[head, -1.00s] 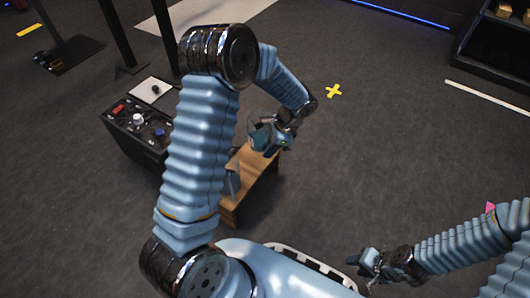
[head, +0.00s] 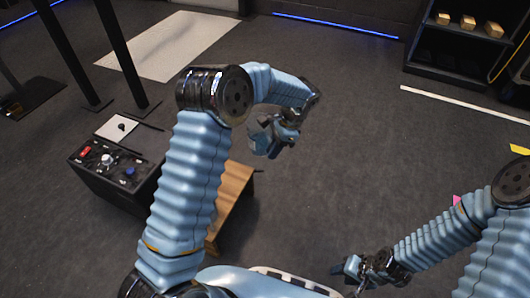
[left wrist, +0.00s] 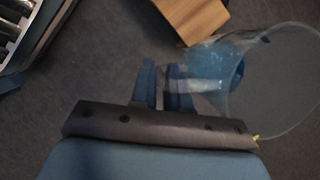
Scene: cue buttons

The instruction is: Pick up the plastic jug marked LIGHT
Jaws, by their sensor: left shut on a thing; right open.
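A clear plastic jug (left wrist: 270,85) with a blue patch at one end shows at the right of the left wrist view. I can read no marking on it. My left gripper (left wrist: 165,75) is shut on a narrow clear part at the jug's side, which looks like its handle. In the head view my left gripper (head: 272,138) hangs off the far right end of the small wooden table (head: 238,188). The jug is hard to make out there. My right gripper (head: 355,268) is open and empty at the lower middle.
A black console (head: 90,172) with red, white and blue buttons stands left of the table. My left arm hides part of the table. Dark posts (head: 118,55) rise behind the console. A shelf with small boxes (head: 468,22) stands far right. The middle floor is clear.

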